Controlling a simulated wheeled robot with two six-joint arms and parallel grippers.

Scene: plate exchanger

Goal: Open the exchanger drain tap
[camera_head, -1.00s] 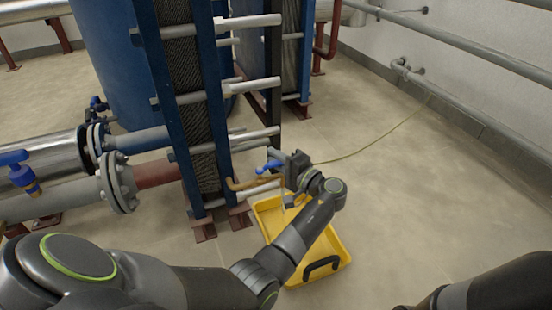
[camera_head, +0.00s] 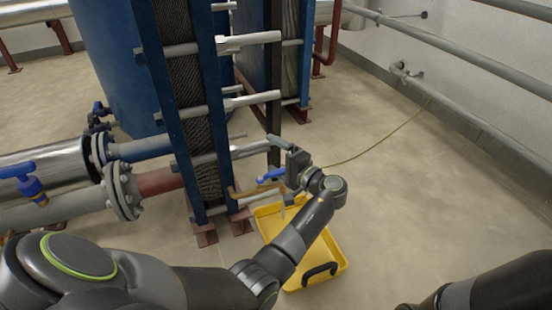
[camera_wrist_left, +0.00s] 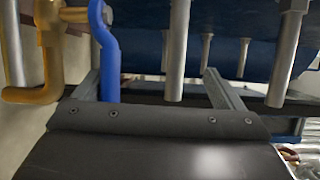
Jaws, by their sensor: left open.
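The drain tap has a brass pipe (camera_head: 245,192) low at the exchanger's front, with a blue lever (camera_head: 271,176). My left gripper (camera_head: 276,172) is open at the lever, with one finger above it and one below it in the head view. In the left wrist view, the blue lever (camera_wrist_left: 106,55) lies between the open fingers (camera_wrist_left: 150,78), close beside the left finger. Whether they touch I cannot tell. The brass pipe (camera_wrist_left: 42,80) bends at the left of that view. My right gripper is out of view.
A yellow tray (camera_head: 335,262) stands on the floor below the tap. The blue exchanger frame (camera_head: 222,150) with protruding grey rods (camera_head: 250,98) rises behind the gripper. Flanged pipes (camera_head: 122,190) run at left. The floor at right is clear except for a thin hose (camera_head: 372,150).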

